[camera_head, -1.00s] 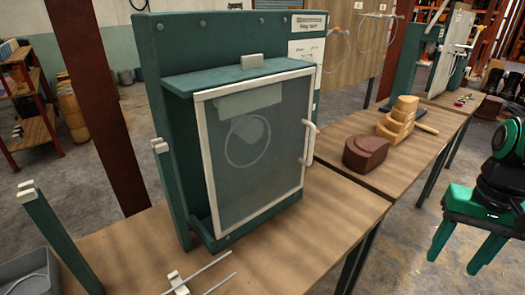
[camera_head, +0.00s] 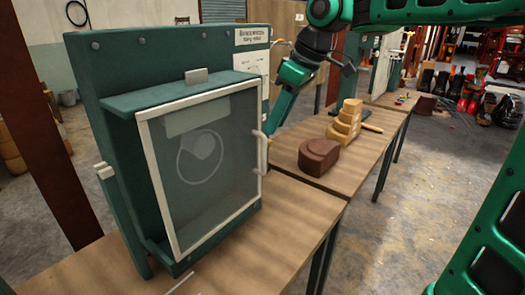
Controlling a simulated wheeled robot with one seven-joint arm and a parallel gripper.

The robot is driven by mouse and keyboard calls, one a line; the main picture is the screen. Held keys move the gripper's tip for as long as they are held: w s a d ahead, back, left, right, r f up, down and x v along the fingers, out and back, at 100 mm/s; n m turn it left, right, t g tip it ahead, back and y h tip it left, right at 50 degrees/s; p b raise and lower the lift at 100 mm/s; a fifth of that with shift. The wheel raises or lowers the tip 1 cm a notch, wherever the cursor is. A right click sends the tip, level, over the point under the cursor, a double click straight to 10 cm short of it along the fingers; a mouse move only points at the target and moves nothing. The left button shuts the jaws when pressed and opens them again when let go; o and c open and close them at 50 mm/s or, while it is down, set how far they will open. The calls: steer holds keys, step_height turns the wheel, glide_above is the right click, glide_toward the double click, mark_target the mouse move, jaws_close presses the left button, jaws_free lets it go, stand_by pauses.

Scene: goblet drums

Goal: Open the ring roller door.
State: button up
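The ring roller's door (camera_head: 204,160) is a clear panel in a white frame on the front of a dark green cabinet (camera_head: 115,70). It looks shut against the cabinet. A round pale ring-shaped mark shows through or on the panel. A white upright handle (camera_head: 262,152) sits on the door's right edge. My green and black arm (camera_head: 292,80) comes in from the upper right and reaches down just right of the cabinet. Its lower end, with my gripper (camera_head: 271,135), is beside or behind the handle. The fingers are too small and hidden to read, and I cannot tell whether they touch the handle.
The cabinet stands on a wooden table (camera_head: 285,215). A brown rounded block (camera_head: 318,156) and a stepped tan wooden piece (camera_head: 345,120) lie to the right. A brown post (camera_head: 50,140) stands at the left. Open floor (camera_head: 400,215) lies right of the table.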

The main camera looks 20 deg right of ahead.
glide_above(264, 170)
steer(key=f, duration=0.6)
steer(key=w+f, duration=0.1)
steer(key=f, duration=0.2)
steer(key=shift+d+f, duration=0.1)
steer(key=shift+f, duration=0.2)
jaws_close()
